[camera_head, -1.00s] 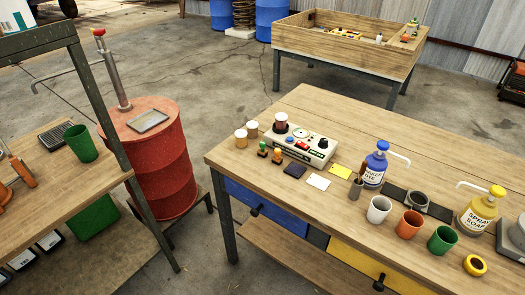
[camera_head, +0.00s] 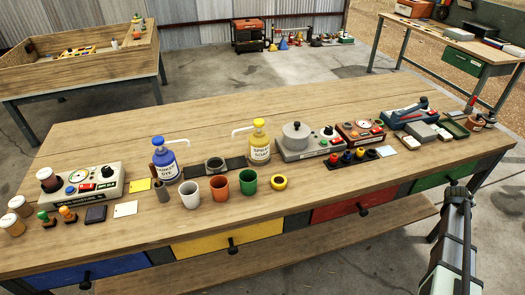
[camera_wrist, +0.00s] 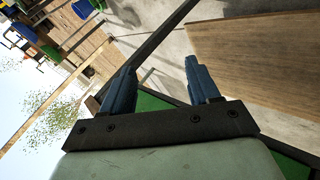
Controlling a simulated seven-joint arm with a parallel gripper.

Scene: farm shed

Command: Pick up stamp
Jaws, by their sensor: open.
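Two small stamps with knob handles stand upright at the left end of the long wooden workbench (camera_head: 300,195) in the head view: a green one (camera_head: 43,216) and an orange one (camera_head: 67,213). A dark flat pad (camera_head: 95,214) and a white card (camera_head: 125,209) lie to their right. My gripper (camera_wrist: 160,85) shows in the wrist view with its two blue fingers apart and nothing between them. My arm is at the lower right of the head view, in front of the bench's right end, far from the stamps.
A blue bottle (camera_head: 165,160), several cups including a white one (camera_head: 189,194), and a yellow bottle (camera_head: 259,143) fill the middle. The bench's front strip is mostly clear.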

